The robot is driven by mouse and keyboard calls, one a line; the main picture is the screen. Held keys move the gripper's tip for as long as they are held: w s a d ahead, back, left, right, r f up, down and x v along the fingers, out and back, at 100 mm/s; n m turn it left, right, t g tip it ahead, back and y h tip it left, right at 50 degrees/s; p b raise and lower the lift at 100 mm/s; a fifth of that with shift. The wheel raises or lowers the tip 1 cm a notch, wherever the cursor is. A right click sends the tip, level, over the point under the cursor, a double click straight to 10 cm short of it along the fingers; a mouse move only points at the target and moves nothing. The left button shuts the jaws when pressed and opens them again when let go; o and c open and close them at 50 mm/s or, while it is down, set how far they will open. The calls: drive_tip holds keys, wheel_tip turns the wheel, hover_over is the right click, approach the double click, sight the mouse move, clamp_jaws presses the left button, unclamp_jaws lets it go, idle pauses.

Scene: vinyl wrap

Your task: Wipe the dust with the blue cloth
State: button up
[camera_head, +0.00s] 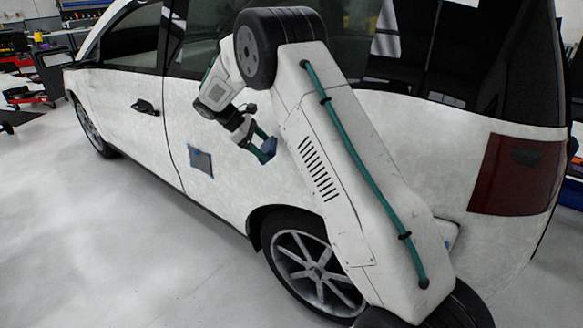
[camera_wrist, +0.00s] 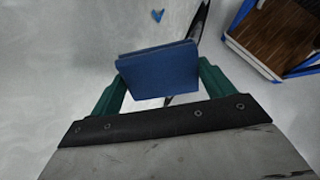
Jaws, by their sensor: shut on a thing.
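My gripper (camera_head: 260,146) is shut on the blue cloth (camera_head: 268,150), beside the van's rear side and above the rear wheel. In the wrist view the blue cloth (camera_wrist: 158,72) is a flat, folded block between the two green fingers of my gripper (camera_wrist: 160,88). The white van (camera_head: 235,172) has a mottled greyish film over its side that looks like dust. I cannot tell whether the cloth touches the body.
A dark rectangular patch (camera_head: 200,161) with blue edges is on the van's side, left of my gripper. A brown, blue-edged panel (camera_wrist: 275,35) shows at the upper right of the wrist view, with a small blue bit (camera_wrist: 157,15) to its left. Grey floor (camera_head: 110,230) is open at left.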

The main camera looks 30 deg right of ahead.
drive_tip(key=s+d+f+n+t+h, duration=0.25)
drive_tip(key=s+n+t+h, duration=0.45)
drive_tip(key=s+n+t, duration=0.4)
drive_tip(key=shift+m+g, duration=0.4)
drive_tip(key=shift+g, duration=0.1)
drive_tip(key=shift+w+d+f, duration=0.1)
drive_tip(key=shift+d+f, duration=0.05)
drive_tip(key=shift+d, duration=0.7)
drive_tip(key=shift+w+d+f, duration=0.1)
drive_tip(key=shift+d, duration=0.75)
drive_tip(key=shift+w+d+f, duration=0.1)
drive_tip(key=shift+d+f, duration=0.05)
drive_tip(key=shift+d, duration=0.7)
drive_tip(key=shift+x, duration=0.9)
drive_tip(key=shift+s+d, duration=1.45)
drive_tip(key=shift+s, duration=2.05)
drive_tip(key=shift+s+d, duration=1.5)
drive_tip(key=shift+s, duration=2.05)
drive_tip(key=shift+w+a+r, duration=0.25)
drive_tip(key=shift+w+r, duration=0.05)
drive_tip(key=shift+w, duration=0.35)
drive_tip(key=shift+w+a+r, duration=0.25)
drive_tip(key=shift+w+r, duration=0.05)
drive_tip(key=shift+w, duration=0.35)
drive_tip(key=shift+w+a+r, duration=0.25)
drive_tip(key=shift+w+r, duration=0.05)
drive_tip(key=shift+w, duration=0.3)
